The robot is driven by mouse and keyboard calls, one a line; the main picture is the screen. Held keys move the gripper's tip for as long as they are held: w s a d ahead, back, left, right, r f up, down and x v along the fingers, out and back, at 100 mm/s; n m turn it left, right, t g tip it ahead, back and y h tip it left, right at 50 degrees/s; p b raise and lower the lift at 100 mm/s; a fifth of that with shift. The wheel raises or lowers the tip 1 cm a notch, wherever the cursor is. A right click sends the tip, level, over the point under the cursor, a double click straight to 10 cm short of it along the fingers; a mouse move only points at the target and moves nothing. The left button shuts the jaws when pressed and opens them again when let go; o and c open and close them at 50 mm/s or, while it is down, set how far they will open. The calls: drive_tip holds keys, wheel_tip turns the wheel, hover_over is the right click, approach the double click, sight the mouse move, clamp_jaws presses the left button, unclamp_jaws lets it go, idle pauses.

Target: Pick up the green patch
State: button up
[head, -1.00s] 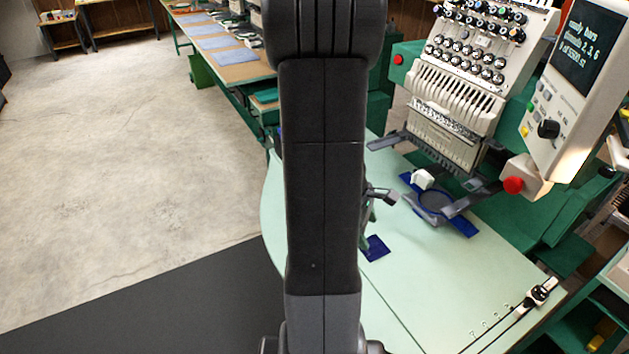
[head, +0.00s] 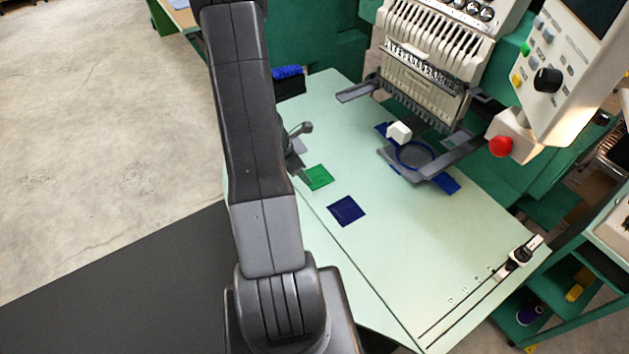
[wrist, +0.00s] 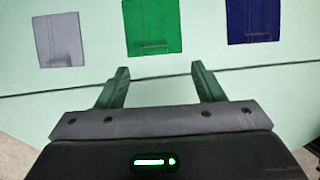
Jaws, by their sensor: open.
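The green patch (head: 317,177) lies flat on the pale green table, just right of my arm in the head view. In the wrist view the green patch (wrist: 154,27) is at the top middle, beyond my fingertips and between their lines. My gripper (wrist: 160,72) is open and empty, its two fingers apart and short of the patch. In the head view my arm hides most of the gripper. A navy patch (wrist: 254,20) lies to the right of the green one, and a grey patch (wrist: 60,40) to its left.
The embroidery machine (head: 430,65) stands at the back of the table (head: 400,250). A blue hoop piece with a white block (head: 399,131) sits below it. A red knob (head: 501,146) sticks out at right. A dark seam runs across the table near the patches.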

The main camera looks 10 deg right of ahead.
sight(303, 184)
drive_tip(key=x, duration=0.3)
drive_tip(key=b+x, duration=0.1)
drive_tip(key=x, duration=0.1)
drive_tip(key=shift+w+a+f, duration=0.25)
drive_tip(key=shift+w+a, duration=0.05)
drive_tip(key=shift+w+d+f, duration=0.2)
drive_tip(key=shift+d+f, duration=0.05)
drive_tip(key=shift+f, duration=0.05)
drive_tip(key=shift+s+a, duration=0.1)
drive_tip(key=shift+s, duration=0.05)
drive_tip(key=c, duration=1.3)
